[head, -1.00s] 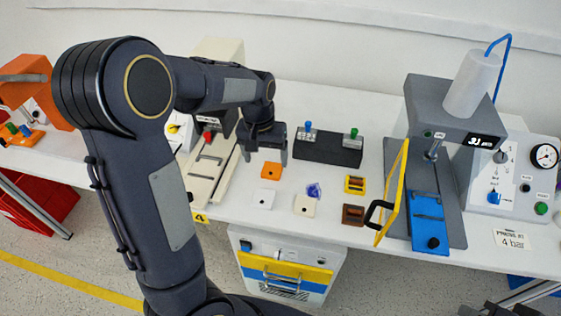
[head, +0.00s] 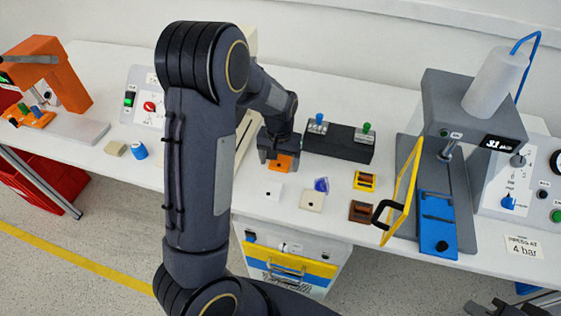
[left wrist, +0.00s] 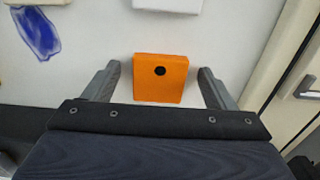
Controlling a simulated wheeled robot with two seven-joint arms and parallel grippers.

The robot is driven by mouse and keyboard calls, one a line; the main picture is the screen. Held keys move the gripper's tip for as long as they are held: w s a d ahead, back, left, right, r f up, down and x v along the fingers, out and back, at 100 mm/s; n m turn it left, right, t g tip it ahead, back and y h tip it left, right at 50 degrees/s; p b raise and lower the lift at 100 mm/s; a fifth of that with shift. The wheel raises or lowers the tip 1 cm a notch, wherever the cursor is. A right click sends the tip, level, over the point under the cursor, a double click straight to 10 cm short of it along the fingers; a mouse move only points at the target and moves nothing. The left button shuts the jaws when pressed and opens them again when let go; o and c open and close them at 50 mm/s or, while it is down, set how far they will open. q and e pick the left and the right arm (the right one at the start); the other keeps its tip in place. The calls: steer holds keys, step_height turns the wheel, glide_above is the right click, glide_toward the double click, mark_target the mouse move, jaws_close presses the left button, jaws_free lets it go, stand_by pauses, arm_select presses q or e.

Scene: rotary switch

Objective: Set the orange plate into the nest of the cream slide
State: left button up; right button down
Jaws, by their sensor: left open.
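The orange plate (head: 282,164) is a small square block with a dark hole, lying on the white table. In the left wrist view the plate (left wrist: 162,80) sits between the two fingertips, with a gap on each side. My left gripper (head: 281,157) is open and reaches down around the plate. The cream slide (head: 243,142) is mostly hidden behind my left arm in the head view. Part of it, with a grey handle, shows at the right of the left wrist view (left wrist: 277,68). Its nest is not clearly visible. My right gripper (head: 492,308) barely shows at the bottom right; its jaws are unclear.
A white plate (head: 273,190), a cream plate (head: 312,200) and a blue piece (head: 321,184) lie close in front. A black block with knobs (head: 337,142) stands just right of my left gripper. A press with a yellow guard (head: 402,192) stands further right.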

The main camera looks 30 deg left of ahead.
arm_select(q)
steer(key=shift+r, duration=0.1)
steer(key=c, duration=1.1)
